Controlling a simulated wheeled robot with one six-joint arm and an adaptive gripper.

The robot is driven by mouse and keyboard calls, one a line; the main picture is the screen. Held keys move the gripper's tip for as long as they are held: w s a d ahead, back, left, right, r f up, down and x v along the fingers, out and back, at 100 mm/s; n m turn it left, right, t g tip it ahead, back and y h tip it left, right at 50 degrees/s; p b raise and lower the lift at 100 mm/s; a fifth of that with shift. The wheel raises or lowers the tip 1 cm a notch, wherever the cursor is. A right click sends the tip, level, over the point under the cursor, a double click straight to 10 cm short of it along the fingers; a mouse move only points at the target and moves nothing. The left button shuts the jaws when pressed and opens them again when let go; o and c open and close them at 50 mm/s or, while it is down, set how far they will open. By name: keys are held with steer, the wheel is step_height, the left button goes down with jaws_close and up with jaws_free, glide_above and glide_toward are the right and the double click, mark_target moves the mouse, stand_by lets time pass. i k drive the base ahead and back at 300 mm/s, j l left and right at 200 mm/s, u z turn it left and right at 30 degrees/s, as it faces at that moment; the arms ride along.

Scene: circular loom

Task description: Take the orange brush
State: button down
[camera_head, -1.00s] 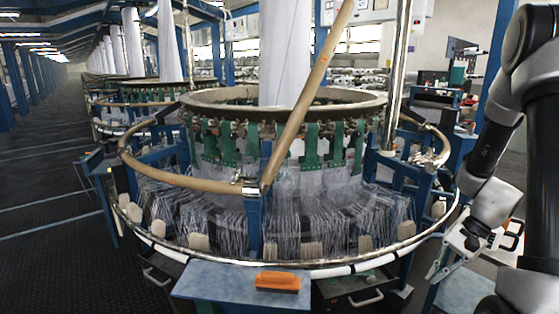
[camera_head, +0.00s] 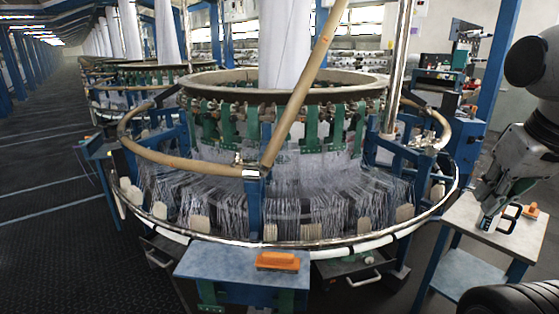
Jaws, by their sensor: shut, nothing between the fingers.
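An orange brush (camera_head: 278,261) lies on the small blue-grey table (camera_head: 215,263) at the front of the loom, its long side running left to right. A second, smaller-looking orange object (camera_head: 531,211) lies on the side table at the right; I cannot tell whether it is also a brush. My gripper (camera_head: 486,223) is at the right, pointing down in front of or over the side table, well apart from the brush on the front table. It is shut and empty. Part of the side table is hidden behind it.
The circular loom (camera_head: 300,245) with its metal rim fills the middle. The side table (camera_head: 474,238) stands at the right, with a black handle-like object (camera_head: 507,219) on it. A slanted tan pole (camera_head: 305,85) rises over the loom. The dark floor (camera_head: 45,250) at the left is clear.

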mark_target(268, 262)
steer(key=i+j, duration=0.1)
steer(key=j, duration=0.4)
steer(key=i+j, duration=0.1)
steer(key=j, duration=0.4)
steer(key=i+j, duration=0.1)
steer(key=j, duration=0.4)
steer(key=i+j, duration=0.1)
steer(key=j, duration=0.4)
